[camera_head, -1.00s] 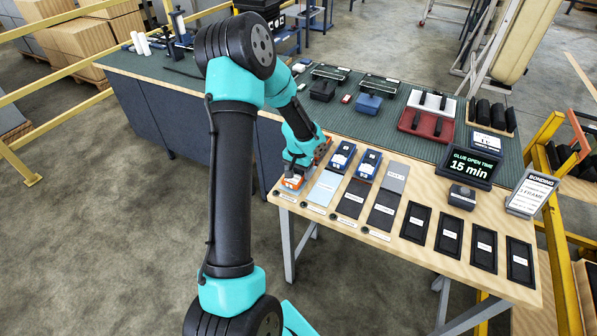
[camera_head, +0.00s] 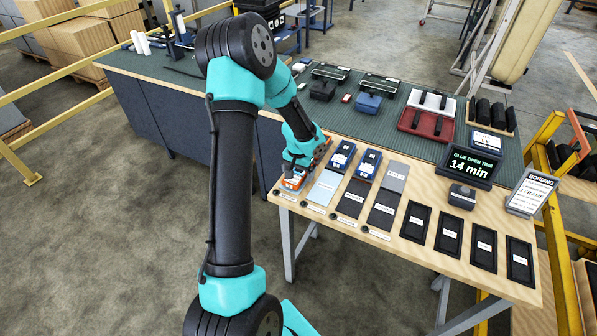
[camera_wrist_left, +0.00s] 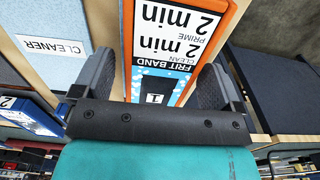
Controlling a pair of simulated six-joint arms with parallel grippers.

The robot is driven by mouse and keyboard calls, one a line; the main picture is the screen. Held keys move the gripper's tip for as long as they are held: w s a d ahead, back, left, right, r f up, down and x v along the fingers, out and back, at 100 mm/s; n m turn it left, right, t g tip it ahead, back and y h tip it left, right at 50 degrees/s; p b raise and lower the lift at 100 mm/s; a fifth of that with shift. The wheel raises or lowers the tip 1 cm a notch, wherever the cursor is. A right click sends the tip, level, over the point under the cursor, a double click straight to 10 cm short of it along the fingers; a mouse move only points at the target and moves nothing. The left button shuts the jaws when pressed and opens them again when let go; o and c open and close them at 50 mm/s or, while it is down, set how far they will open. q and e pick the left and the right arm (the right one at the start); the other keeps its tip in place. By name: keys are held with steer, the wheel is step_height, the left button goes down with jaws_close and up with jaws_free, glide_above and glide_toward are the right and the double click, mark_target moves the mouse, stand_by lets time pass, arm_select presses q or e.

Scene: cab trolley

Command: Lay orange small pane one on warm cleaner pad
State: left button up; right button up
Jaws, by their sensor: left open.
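The orange small pane one (camera_head: 292,183) is at the left front corner of the wooden table. It is an orange-edged slab with a white and blue label; the wrist view shows the pane (camera_wrist_left: 172,40) with "FRIT BAND", "1" and "2 min". My left gripper (camera_head: 299,166) is open above the pane, with its dark fingers on either side of its end. The gripper (camera_wrist_left: 158,85) hides part of the pane. The light blue cleaner pad (camera_head: 325,188) lies bare just right of the pane; in the wrist view the pad (camera_wrist_left: 55,20) shows beside a "CLEANER" label. My right gripper is not in view.
Several black trays (camera_head: 449,233) line the right front edge. A display (camera_head: 470,166) reads 14 min, near a bonding sign (camera_head: 531,193). Bare wood lies between the pads and the display.

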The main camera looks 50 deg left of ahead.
mark_target(298, 171)
arm_select(q)
step_height(298, 171, up, 12)
stand_by(0.6)
